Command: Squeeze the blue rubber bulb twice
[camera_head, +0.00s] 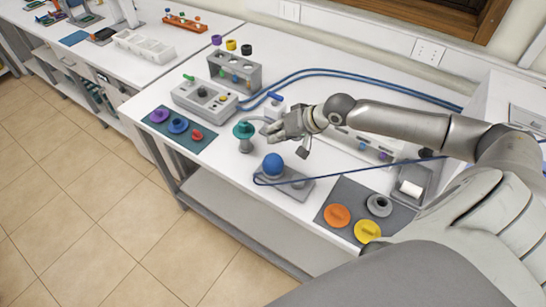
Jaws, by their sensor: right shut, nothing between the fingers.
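The blue rubber bulb (273,164) stands upright on a small grey base plate (297,190) near the front edge of the white bench. A blue tube runs from the base across to the right. My right gripper (268,132) is shut and empty, above and behind the bulb, apart from it. Its fingers point left, close to a teal-topped grey piece (244,131); whether they touch it I cannot tell. My left gripper is not in view.
A dark mat (327,224) with orange, yellow and grey round parts lies right of the bulb. A teal mat (182,143) with purple, blue and red parts lies left. A grey control box (205,101) and a rack (243,71) stand behind. Blue hoses cross the bench's back.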

